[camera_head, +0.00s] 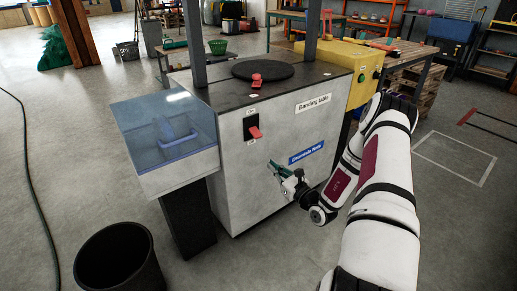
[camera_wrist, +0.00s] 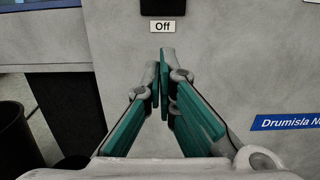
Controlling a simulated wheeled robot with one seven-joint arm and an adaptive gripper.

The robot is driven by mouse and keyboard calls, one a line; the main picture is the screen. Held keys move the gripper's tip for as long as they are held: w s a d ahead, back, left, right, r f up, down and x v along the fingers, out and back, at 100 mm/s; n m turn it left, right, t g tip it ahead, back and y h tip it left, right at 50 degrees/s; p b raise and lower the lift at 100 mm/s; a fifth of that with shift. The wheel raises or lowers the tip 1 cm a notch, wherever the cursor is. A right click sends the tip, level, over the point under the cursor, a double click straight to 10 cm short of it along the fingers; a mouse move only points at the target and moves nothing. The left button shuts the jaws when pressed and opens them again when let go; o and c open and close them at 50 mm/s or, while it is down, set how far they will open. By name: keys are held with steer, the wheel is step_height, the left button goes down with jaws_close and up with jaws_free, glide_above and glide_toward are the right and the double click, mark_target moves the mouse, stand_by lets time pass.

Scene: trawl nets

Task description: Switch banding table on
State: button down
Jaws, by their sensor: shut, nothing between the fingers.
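The banding table (camera_head: 290,120) is a grey metal cabinet with a dark top and a round black turntable (camera_head: 263,69). On its front is a black switch plate with a red lever (camera_head: 254,132), which points down and outward toward the lower label. In the wrist view only the plate's lower edge (camera_wrist: 163,6) shows, above a label reading "Off" (camera_wrist: 163,27). My gripper (camera_head: 271,165) is shut and empty, just below and right of the switch, close to the cabinet front. Its green-padded fingers (camera_wrist: 164,60) point up toward the Off label. I cannot tell whether the fingertips touch the panel.
A clear-lidded box (camera_head: 165,138) on a black post stands left of the switch. A black bin (camera_head: 119,262) is at lower left. A yellow box (camera_head: 367,72) with a green button is at the cabinet's right. Floor in front is open.

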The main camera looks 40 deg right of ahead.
mark_target(255, 133)
steer(key=w+b, duration=0.1)
steer(key=w, duration=0.2)
steer(key=w+b, duration=0.1)
steer(key=w, duration=0.3)
steer(key=w+b, duration=0.1)
steer(key=w, duration=0.2)
steer(key=shift+w+a+r, duration=0.15)
steer(key=shift+a+r, duration=0.05)
steer(key=shift+r, duration=0.15)
steer(key=shift+s+d+r, duration=0.1)
steer(key=shift+s+r, duration=0.25)
steer(key=shift+r, duration=0.25)
steer(key=shift+s+d+r, duration=0.1)
steer(key=shift+s+r, duration=0.2)
steer(key=shift+r, duration=0.3)
steer(key=shift+s+a+r, duration=0.15)
steer(key=shift+s+r, duration=0.2)
steer(key=shift+r, duration=0.35)
steer(key=shift+r, duration=0.1)
